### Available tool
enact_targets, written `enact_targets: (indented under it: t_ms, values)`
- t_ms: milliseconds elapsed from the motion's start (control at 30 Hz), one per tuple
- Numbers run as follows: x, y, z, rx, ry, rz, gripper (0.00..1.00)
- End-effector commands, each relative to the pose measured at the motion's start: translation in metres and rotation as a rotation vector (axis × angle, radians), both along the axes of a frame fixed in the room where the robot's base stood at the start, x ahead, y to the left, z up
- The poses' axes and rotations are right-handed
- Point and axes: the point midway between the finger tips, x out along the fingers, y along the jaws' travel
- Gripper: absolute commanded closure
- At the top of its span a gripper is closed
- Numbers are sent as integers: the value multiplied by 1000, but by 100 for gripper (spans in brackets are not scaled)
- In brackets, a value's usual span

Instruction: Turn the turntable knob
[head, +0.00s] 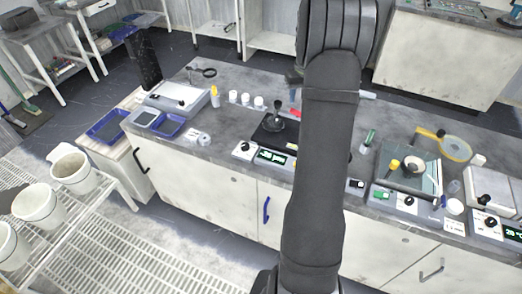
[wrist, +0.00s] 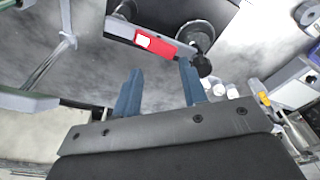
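My gripper (wrist: 160,68) shows in the wrist view with two blue fingers apart and nothing between them. In the head view my arm hides it. Several devices with black knobs stand on the bench in the head view: a knob (head: 244,146) left of my arm, a knob (head: 409,201) on the unit with a glass-sided tray, and a knob (head: 490,222) at the far right. I cannot tell which is the turntable knob. In the wrist view, a red block with a white switch (wrist: 157,44) and a dark round part (wrist: 201,36) lie beyond the fingertips, apart from them.
The long grey bench (head: 222,128) carries white cups (head: 246,99), a dark plate with a black upright handle (head: 278,120), a yellow-rimmed round item (head: 456,148) and a blue tray (head: 170,124). White buckets (head: 72,167) stand on a rack at left.

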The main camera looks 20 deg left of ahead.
Motion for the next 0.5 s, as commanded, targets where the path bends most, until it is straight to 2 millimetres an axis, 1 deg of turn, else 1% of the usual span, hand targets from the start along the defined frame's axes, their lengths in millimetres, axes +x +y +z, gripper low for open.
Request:
enact_targets:
  t_ms: [33, 67, 100, 167, 200, 300, 400, 500]
  values:
    - [-10, 17, 1, -12, 4, 90, 51]
    - [-18, 28, 1, -21, 7, 160, 48]
    - [-28, 43, 2, -34, 11, 259, 48]
    - [-46, 65, 2, -54, 20, 419, 48]
    - [-59, 80, 2, -67, 25, 527, 48]
    - [-88, 110, 4, -94, 37, 775, 48]
    - [-112, 132, 4, -114, 47, 974, 48]
    - [-129, 145, 4, -126, 56, 1107, 48]
